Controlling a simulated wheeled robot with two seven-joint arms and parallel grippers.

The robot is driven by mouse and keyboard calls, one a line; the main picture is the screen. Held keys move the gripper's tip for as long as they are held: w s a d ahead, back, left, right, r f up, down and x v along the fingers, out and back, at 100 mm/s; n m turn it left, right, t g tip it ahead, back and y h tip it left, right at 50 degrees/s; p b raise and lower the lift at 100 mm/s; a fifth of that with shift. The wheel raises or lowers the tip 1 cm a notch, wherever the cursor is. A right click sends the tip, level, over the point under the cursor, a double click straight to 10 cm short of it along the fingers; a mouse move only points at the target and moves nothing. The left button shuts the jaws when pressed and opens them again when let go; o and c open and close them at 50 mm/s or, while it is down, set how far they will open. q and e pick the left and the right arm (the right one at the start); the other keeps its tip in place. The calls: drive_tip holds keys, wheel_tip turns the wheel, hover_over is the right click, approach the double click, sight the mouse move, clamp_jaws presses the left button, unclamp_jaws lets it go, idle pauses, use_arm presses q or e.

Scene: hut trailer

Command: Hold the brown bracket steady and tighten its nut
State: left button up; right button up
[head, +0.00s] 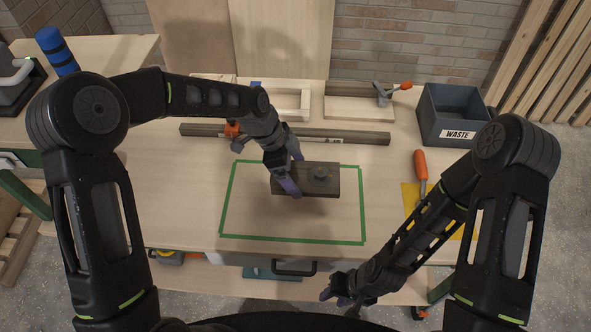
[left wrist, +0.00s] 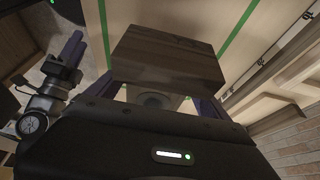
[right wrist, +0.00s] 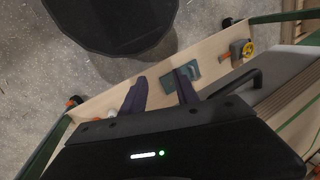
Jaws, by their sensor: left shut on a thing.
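The brown bracket (head: 301,190) is a dark wooden-looking block inside the green tape outline on the bench; it also shows in the left wrist view (left wrist: 165,62). My left gripper (head: 290,173) is shut on the left part of the bracket, one finger on each side. I cannot tell whether the bracket touches the bench. My right gripper (head: 337,296) is low in front of the bench's front edge, away from the bracket. In the right wrist view its fingers (right wrist: 160,92) are apart, with nothing between them.
A grey WASTE bin (head: 455,115) stands at the back right. An orange-handled tool (head: 421,170) lies by a yellow sheet (head: 412,200) on the right. A long dark bar (head: 340,137) and a wooden fixture with a clamp (head: 358,108) lie behind the bracket. A drawer handle (head: 294,270) juts out in front.

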use_arm(q)
drive_tip(key=shift+f, duration=4.2)
drive_tip(key=shift+f, duration=0.1)
drive_tip(key=shift+f, duration=0.3)
drive_tip(key=shift+f, duration=0.2)
